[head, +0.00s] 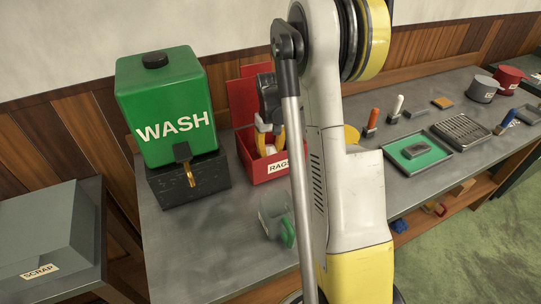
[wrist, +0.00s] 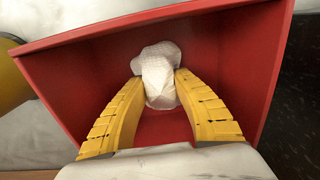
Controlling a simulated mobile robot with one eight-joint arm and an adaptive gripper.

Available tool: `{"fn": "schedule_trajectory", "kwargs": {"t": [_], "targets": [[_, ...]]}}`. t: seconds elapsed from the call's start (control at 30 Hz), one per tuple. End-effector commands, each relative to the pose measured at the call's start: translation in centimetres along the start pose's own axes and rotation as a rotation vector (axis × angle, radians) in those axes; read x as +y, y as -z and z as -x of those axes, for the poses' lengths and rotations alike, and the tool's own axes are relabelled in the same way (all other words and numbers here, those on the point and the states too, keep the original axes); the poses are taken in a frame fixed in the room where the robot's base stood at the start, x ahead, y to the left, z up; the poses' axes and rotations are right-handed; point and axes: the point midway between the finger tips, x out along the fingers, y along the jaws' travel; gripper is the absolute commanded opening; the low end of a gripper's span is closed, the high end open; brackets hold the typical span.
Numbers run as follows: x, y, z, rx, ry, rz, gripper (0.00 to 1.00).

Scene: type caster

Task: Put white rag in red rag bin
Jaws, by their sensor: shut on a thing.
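The white rag (wrist: 158,75) is a crumpled cloth pinched between the yellow fingertips of my gripper (wrist: 157,84) in the wrist view. The rag and fingertips are inside the walls of the open red rag bin (wrist: 80,68). Bare red floor of the bin shows below the rag; I cannot tell whether the rag touches the bottom. In the head view the red bin (head: 258,175), labelled RAGS, stands on the bench with its lid raised. My gripper (head: 268,140) reaches down into it, with a bit of white between the fingers.
A green WASH tank (head: 165,100) on a dark stand is left of the bin. A grey cup with a green handle (head: 277,222) stands in front. My arm hides part of the bench. Tools, a green tray (head: 418,155) and pots lie to the right.

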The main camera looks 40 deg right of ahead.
Motion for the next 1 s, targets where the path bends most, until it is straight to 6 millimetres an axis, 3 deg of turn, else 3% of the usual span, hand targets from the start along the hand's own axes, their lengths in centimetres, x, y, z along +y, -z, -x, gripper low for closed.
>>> {"fn": "schedule_trajectory", "kwargs": {"t": [0.37,0.4,0.47,0.8,1.0], "targets": [[0.0,0.0,-0.8,0.0,0.0,0.0,0.0],[0.0,0.0,-0.9,0.0,0.0,0.0,0.36],[0.0,0.0,-0.8,0.0,0.0,0.0,0.52],[0.0,0.0,-0.4,0.0,0.0,0.0,0.52],[0.0,-0.1,2.7,0.0,0.0,0.0,0.52]]}}
